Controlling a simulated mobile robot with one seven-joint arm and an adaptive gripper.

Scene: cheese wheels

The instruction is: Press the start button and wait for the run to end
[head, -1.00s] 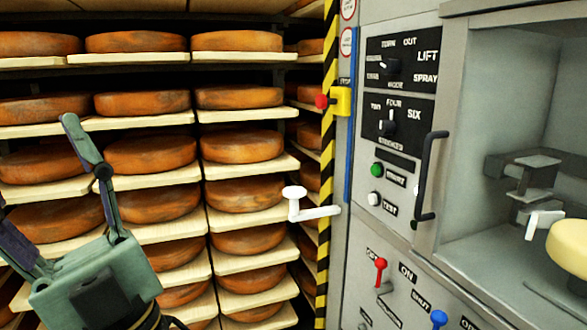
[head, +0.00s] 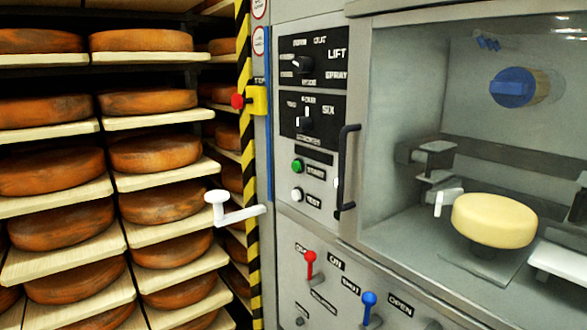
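The green start button (head: 298,165) sits on the grey machine's front panel, with the label START (head: 316,173) to its right. A white TEST button (head: 297,194) is just below it. Above are two black dial panels, the upper one (head: 312,60) marked LIFT and SPRAY, the lower one (head: 312,122) marked SIX. A pale cheese wheel (head: 494,220) lies on a support inside the machine's open chamber.
A black vertical handle (head: 346,168) stands right of the buttons. A red lever (head: 311,262) and blue lever (head: 369,305) are below. A red emergency knob (head: 237,101) is on a yellow box. Shelves of orange cheese wheels (head: 150,152) fill the left.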

